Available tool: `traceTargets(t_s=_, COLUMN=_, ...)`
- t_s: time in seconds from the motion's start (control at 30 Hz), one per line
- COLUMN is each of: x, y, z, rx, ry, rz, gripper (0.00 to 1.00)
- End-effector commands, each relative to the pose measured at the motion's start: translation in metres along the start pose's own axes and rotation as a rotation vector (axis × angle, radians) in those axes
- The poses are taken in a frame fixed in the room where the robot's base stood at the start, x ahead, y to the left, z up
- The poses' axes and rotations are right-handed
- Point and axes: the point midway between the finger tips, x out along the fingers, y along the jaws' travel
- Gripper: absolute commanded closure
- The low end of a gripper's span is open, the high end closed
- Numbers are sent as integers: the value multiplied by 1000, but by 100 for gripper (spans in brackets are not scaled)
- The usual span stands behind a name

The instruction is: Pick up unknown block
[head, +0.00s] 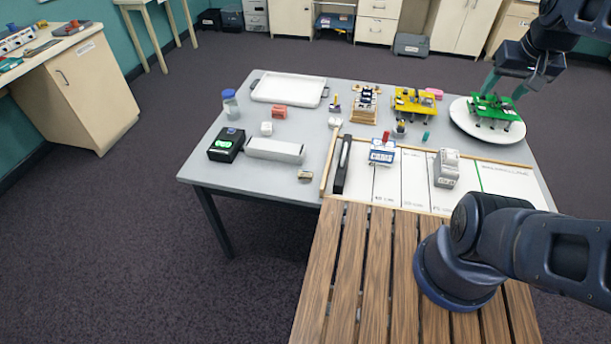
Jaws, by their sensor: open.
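No block here carries a label I can read as unknown. A grey block-like object (446,168) stands on the white marked board (499,181). A blue and white block-like object (382,152) stands left of it on the same board. My gripper (505,87) is at the upper right, open, with teal fingers pointing down. It is over or just behind a green board on legs (496,107); contact cannot be told.
The green board stands on a white round plate (461,120). A yellow board (414,104), a wooden rack (364,106), a white tray (290,87), a black box (226,144) and a long grey box (275,150) crowd the table. A slatted wooden surface (350,270) adjoins the front.

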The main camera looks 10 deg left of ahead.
Motion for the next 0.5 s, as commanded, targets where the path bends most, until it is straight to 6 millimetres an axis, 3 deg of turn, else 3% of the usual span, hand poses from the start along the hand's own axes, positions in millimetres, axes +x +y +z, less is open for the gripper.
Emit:
traceTargets(t_s=0.23, x=4, y=-5, z=-8, rx=-33, ry=-17, rz=-3, gripper=47)
traceTargets(t_s=0.5, x=26, y=-37, z=-46, rx=-206, ry=-102, rz=-15, gripper=47)
